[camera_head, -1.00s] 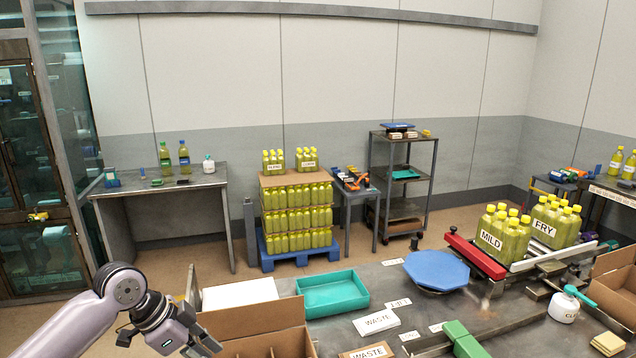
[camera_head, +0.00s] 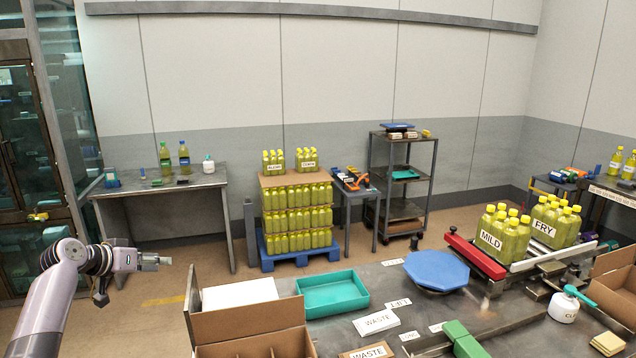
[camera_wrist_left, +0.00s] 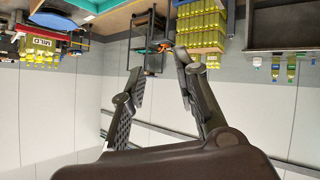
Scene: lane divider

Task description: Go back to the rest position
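My left gripper (camera_head: 163,261) is raised at the left of the head view, above the floor and left of the cardboard box, pointing right and touching nothing. In the left wrist view its two fingers (camera_wrist_left: 160,68) are apart with nothing between them, so it is open and empty. That view shows the room upside down. My right gripper is in neither view.
The open cardboard box (camera_head: 246,322) stands at the near table's left end, beside a green tray (camera_head: 333,293). A blue octagonal plate (camera_head: 437,270) and bottle packs marked MILD (camera_head: 501,240) and FRY (camera_head: 552,222) are farther right. Floor around my left gripper is clear.

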